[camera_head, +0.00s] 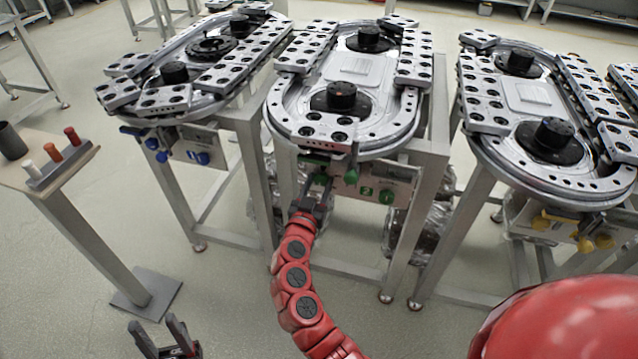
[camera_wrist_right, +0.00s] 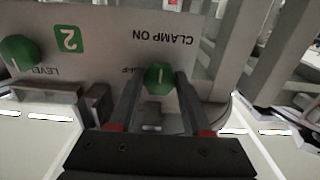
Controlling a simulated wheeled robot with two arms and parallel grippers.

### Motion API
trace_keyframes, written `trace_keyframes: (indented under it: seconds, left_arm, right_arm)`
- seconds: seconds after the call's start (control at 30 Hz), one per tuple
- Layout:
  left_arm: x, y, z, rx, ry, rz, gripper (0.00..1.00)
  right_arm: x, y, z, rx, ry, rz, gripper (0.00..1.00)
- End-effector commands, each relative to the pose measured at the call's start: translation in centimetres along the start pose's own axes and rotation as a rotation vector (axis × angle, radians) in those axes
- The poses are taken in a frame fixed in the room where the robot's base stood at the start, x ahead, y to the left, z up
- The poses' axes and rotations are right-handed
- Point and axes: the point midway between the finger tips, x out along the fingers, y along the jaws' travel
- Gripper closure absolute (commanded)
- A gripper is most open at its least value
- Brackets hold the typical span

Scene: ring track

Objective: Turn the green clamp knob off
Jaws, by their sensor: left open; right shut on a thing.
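The green clamp knob (camera_wrist_right: 158,78) is on the white panel (camera_wrist_right: 110,45) of the middle station, by upside-down lettering that reads CLAMP ON. A pale line on the knob stands upright in the right wrist view. My right gripper (camera_wrist_right: 159,88) is shut on this knob, one finger on each side. In the head view the right gripper (camera_head: 318,183) reaches the panel's left part and mostly hides the knob. My left gripper (camera_head: 154,326) is open and empty, low at the left, away from the stations.
A second green knob (camera_wrist_right: 20,50), by the word LEVEL, is on the same panel; it shows in the head view (camera_head: 386,197) too. Stations with blue knobs (camera_head: 203,157) and yellow knobs (camera_head: 585,243) stand either side. A small table (camera_head: 22,178) holds colored pegs.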

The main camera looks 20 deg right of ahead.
Motion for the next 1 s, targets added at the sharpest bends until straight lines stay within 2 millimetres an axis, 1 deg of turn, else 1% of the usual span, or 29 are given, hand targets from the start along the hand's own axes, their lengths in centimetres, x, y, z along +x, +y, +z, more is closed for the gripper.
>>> trace_keyframes:
  seconds: [0.07, 0.27, 0.47, 0.67, 1.0]
  left_arm:
    - [0.0, 0.0, 0.0, 0.0, 0.0, 0.0, 0.5]
    - [-0.04, 0.0, 0.01, 0.0, 0.0, 0.0, 0.5]
    - [-0.25, 0.01, 0.04, 0.0, 0.0, 0.0, 0.5]
    - [-0.58, 0.03, 0.09, 0.0, 0.0, 0.0, 0.5]
    - [-0.61, 0.03, 0.1, 0.0, 0.0, 0.0, 0.5]
  right_arm:
    - [-0.01, 0.0, 0.01, 0.0, 0.0, 0.0, 1.0]
    - [-0.01, 0.0, 0.03, -0.01, 0.0, 0.0, 1.0]
    - [-0.04, -0.01, 0.07, -0.073, 0.0, -0.001, 1.0]
    - [-0.07, -0.1, 0.07, -0.209, 0.002, -0.005, 1.0]
    - [-0.09, -0.06, -0.04, -0.527, 0.002, -0.004, 1.0]
